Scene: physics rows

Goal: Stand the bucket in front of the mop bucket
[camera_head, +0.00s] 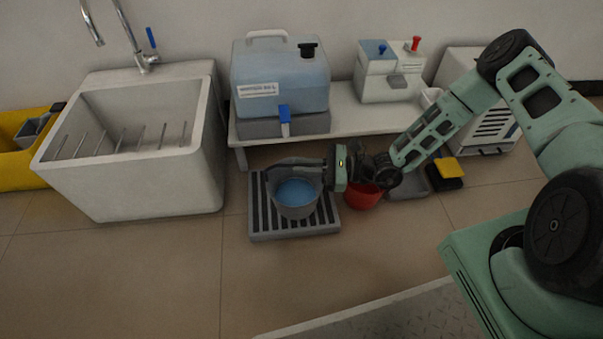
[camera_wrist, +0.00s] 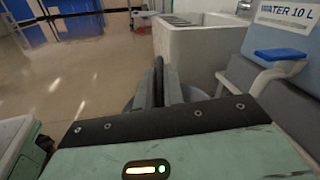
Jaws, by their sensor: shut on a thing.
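A grey bucket (camera_head: 297,205) with blue water in it stands upright on a slatted grey drip tray (camera_head: 262,226), below and in front of the water tank's tap. My gripper (camera_head: 322,172) reaches in from the right and is shut at the bucket's upper part; its fingers hide the exact grip. In the wrist view the closed fingers (camera_wrist: 160,88) point ahead, with a little of the bucket's grey rim (camera_wrist: 197,94) beside them. The yellow mop bucket (camera_head: 12,176) is at the far left, cut off by the picture's edge.
A large utility sink (camera_head: 200,150) stands between the drip tray and the mop bucket. A water tank (camera_head: 290,75) with a blue tap sits on a low bench (camera_head: 345,122). A red bucket (camera_head: 362,196) is just right of the tray. The floor (camera_head: 130,270) before the sink is clear.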

